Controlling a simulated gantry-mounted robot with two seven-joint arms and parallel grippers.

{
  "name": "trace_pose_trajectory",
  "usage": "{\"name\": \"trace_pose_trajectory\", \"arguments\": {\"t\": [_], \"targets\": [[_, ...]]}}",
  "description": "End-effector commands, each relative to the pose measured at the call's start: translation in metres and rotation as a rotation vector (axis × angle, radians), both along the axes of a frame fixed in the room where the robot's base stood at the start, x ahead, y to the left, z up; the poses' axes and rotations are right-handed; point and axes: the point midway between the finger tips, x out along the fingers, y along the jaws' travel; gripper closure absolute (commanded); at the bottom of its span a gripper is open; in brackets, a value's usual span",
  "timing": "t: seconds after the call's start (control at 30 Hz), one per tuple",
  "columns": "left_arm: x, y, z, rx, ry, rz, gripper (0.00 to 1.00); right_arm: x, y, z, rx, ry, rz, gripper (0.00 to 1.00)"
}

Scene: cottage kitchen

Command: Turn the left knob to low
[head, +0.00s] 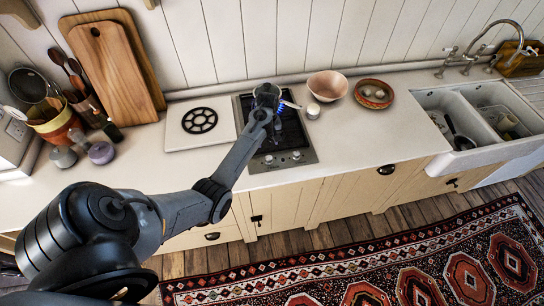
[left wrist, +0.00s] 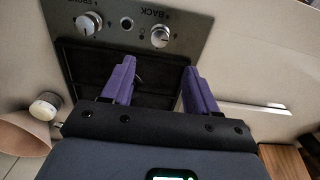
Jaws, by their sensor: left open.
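A dark two-knob cooktop (head: 292,133) is set into the cream counter, with a metal control strip at its front edge. The left knob (head: 269,158) and right knob (head: 295,155) sit on this strip. The left wrist view is upside down, so the left knob (left wrist: 162,36) is at its right, by the word BACK, and the right knob (left wrist: 88,25) is at its left. Their settings are too small to read surely. My left gripper (head: 277,108) is over the cooktop, behind the knobs. Its purple fingers (left wrist: 158,66) are apart and empty, touching neither knob. My right gripper is not in view.
A white board with a black trivet (head: 199,121) lies left of the cooktop. A small jar (head: 313,111), a pink bowl (head: 327,86) and a brown plate (head: 374,93) stand to its right. The counter in front of the knobs is clear.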

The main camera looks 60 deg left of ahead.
Motion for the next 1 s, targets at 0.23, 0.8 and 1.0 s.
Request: {"name": "trace_pose_trajectory", "arguments": {"t": [0.23,0.8,1.0], "targets": [[0.000,-0.002,-0.032,-0.004,0.001,-0.002,0.41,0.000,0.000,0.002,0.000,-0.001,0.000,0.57],[0.000,-0.001,-0.100,-0.001,-0.001,-0.002,0.41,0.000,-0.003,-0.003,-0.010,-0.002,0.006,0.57],[0.000,-0.001,-0.102,0.000,-0.001,-0.002,0.41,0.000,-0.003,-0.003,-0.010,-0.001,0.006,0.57]]}}
